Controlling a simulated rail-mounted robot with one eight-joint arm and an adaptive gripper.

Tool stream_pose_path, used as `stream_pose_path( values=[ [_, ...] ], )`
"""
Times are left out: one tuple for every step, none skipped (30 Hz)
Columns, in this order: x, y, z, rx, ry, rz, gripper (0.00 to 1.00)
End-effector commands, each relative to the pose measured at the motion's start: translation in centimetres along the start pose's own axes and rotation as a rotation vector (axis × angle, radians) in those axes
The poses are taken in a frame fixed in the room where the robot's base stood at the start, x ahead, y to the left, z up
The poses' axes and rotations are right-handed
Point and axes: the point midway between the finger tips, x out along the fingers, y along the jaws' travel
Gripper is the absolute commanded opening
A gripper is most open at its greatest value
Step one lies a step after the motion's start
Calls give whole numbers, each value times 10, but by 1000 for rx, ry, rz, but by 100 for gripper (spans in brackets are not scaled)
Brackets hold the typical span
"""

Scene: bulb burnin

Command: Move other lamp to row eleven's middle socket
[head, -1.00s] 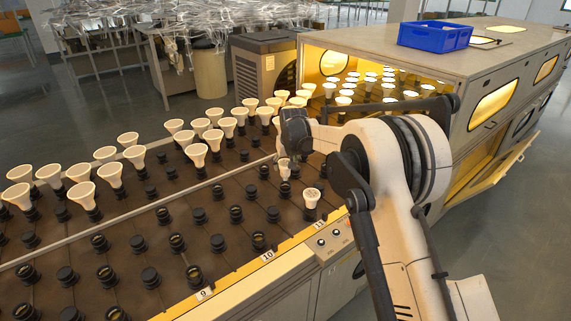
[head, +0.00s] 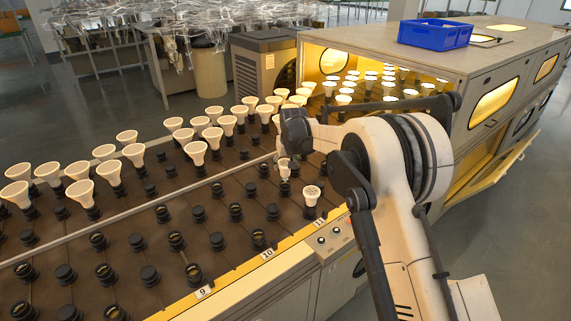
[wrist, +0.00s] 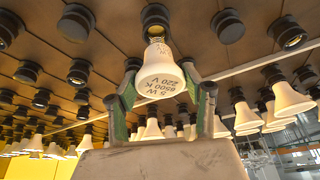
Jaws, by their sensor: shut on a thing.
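A white lamp (wrist: 162,75) with printing on its side is held between my gripper's (wrist: 160,88) two fingers in the wrist view. Its threaded base is at the mouth of a dark socket (wrist: 155,16); I cannot tell whether the thread is engaged. The held lamp also shows in the head view (head: 284,168), below my gripper (head: 287,153), which my wrist partly hides. Another lamp (head: 311,196) stands upright in the front socket beside the row 11 label (head: 319,222).
Several lamps (head: 110,168) stand in sockets along the far side of the brown socket bed (head: 130,215). Empty sockets (head: 217,241) fill much of the near side. A lit oven tunnel (head: 480,85) with a blue crate (head: 435,34) on top stands to the right.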

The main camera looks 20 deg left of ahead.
Motion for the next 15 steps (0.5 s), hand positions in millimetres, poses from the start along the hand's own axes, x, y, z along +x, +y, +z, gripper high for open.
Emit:
stream_pose_path(
  values=[
    [2, 0, 1, 0, 0, 0, 18],
    [3, 0, 1, 0, 0, 0, 18],
    [4, 0, 2, 0, 0, 0, 18],
    [4, 0, 2, 0, 0, 0, 18],
    [5, 0, 2, 0, 0, 0, 18],
    [6, 0, 2, 0, 0, 0, 18],
    [7, 0, 3, 0, 0, 0, 18],
    [7, 0, 3, 0, 0, 0, 18],
    [8, 0, 3, 0, 0, 0, 18],
    [9, 0, 4, 0, 0, 0, 18],
    [10, 0, 4, 0, 0, 0, 18],
    [11, 0, 4, 0, 0, 0, 18],
    [11, 0, 5, 0, 0, 0, 18],
    [12, 0, 5, 0, 0, 0, 18],
    [13, 0, 5, 0, 0, 0, 18]
  ],
)
